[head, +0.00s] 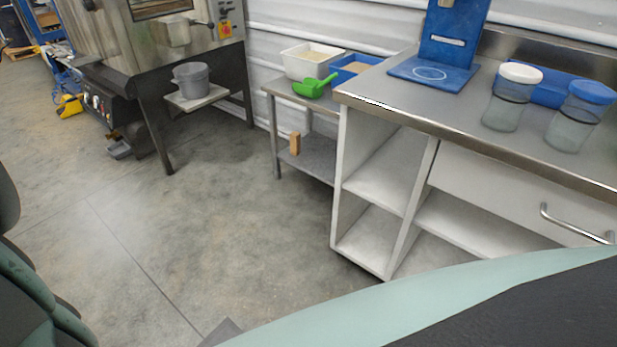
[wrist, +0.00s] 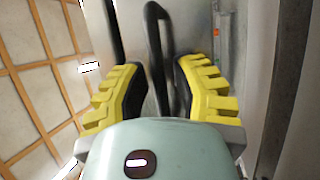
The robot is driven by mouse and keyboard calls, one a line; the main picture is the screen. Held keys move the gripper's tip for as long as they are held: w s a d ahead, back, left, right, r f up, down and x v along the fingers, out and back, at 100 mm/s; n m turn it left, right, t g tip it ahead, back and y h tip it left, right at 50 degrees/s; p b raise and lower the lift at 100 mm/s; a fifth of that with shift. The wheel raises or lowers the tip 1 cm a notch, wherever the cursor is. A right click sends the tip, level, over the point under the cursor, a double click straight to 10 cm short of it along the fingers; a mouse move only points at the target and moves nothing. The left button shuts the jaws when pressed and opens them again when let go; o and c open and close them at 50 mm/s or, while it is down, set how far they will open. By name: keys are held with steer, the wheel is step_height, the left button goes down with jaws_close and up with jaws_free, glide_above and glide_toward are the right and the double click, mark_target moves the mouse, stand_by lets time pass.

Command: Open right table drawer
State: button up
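The drawer (head: 520,195) is a white front under the steel worktop at the right of the head view, and it looks shut. Its metal bar handle (head: 575,228) is near the right edge of that view. My gripper (wrist: 158,85) shows in the wrist view with its yellow ribbed fingers apart. A dark curved bar (wrist: 154,45) runs between the fingers in front of a pale surface. I cannot tell for sure whether it is the drawer handle, or whether a finger touches it. My gripper does not show in the head view.
Two lidded jars (head: 512,97) (head: 582,115) and a blue stand (head: 440,68) are on the worktop (head: 420,105). Open shelves (head: 380,185) lie left of the drawer. A low side table (head: 275,90) holds bins and a green scoop (head: 313,88).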

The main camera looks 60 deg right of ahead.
jaws_close()
steer(key=shift+d, duration=0.2)
steer(key=s+d+b, duration=0.1)
steer(key=s+d, duration=0.1)
steer(key=d, duration=2.4)
steer(key=shift+d, duration=0.1)
steer(key=shift+o, duration=1.6)
jaws_free()
steer(key=v, duration=1.2)
